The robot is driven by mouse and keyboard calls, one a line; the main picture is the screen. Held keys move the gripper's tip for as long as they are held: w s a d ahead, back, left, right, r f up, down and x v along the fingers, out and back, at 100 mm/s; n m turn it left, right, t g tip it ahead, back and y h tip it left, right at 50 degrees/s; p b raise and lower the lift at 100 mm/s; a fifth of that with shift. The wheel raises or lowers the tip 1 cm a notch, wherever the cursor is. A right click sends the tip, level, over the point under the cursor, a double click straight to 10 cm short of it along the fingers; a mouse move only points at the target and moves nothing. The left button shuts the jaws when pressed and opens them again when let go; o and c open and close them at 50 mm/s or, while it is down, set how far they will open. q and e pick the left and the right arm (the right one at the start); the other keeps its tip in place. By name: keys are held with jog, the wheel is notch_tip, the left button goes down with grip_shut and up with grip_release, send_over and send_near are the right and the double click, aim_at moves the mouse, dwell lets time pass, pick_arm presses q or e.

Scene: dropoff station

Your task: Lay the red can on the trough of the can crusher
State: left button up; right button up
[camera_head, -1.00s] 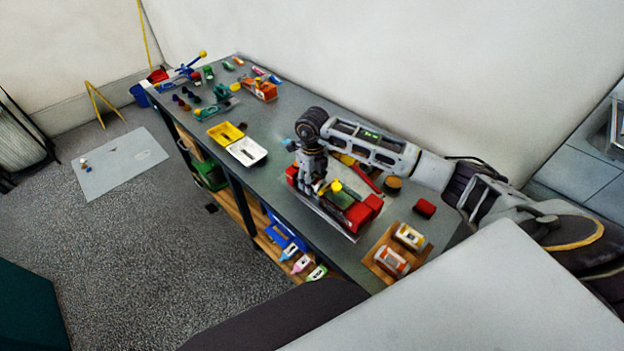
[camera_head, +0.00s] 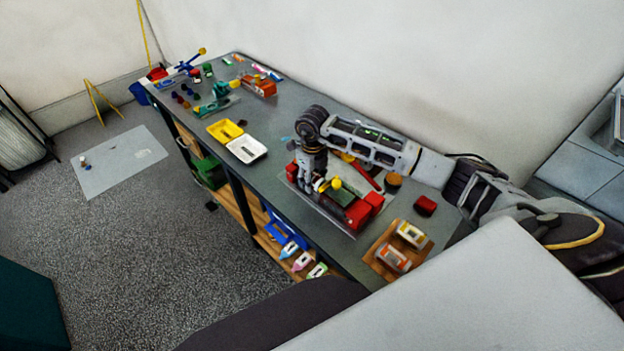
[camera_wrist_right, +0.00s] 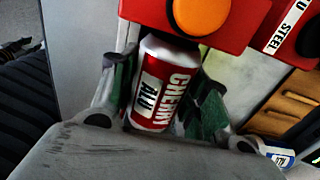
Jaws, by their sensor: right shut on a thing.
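The red can (camera_wrist_right: 165,85), labelled CHERRY ALU, sits between the green-padded fingers of my right gripper (camera_wrist_right: 163,92) in the right wrist view. The gripper is shut on it. In the head view my right gripper (camera_head: 312,184) points down over the left part of the can crusher (camera_head: 357,213), which has red end blocks and a yellow knob. The can is hidden there. In the wrist view a red crusher block with an orange knob (camera_wrist_right: 200,12) is close beyond the can's top. Whether the can touches the trough cannot be told. My left gripper is not in view.
A wooden tray (camera_head: 381,268) with two labelled cans stands right of the crusher. A red block (camera_head: 425,205) and a brown round thing (camera_head: 393,180) lie behind it. Yellow (camera_head: 225,130) and white (camera_head: 246,149) trays lie left, with free tabletop around them.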

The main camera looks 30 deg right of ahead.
dwell(0.8)
jog(key=o, duration=0.8)
jog(key=shift+o, duration=0.2)
jog(key=shift+r+p, duration=1.75)
jog(key=shift+r, duration=1.75)
jog(key=shift+a, duration=0.1)
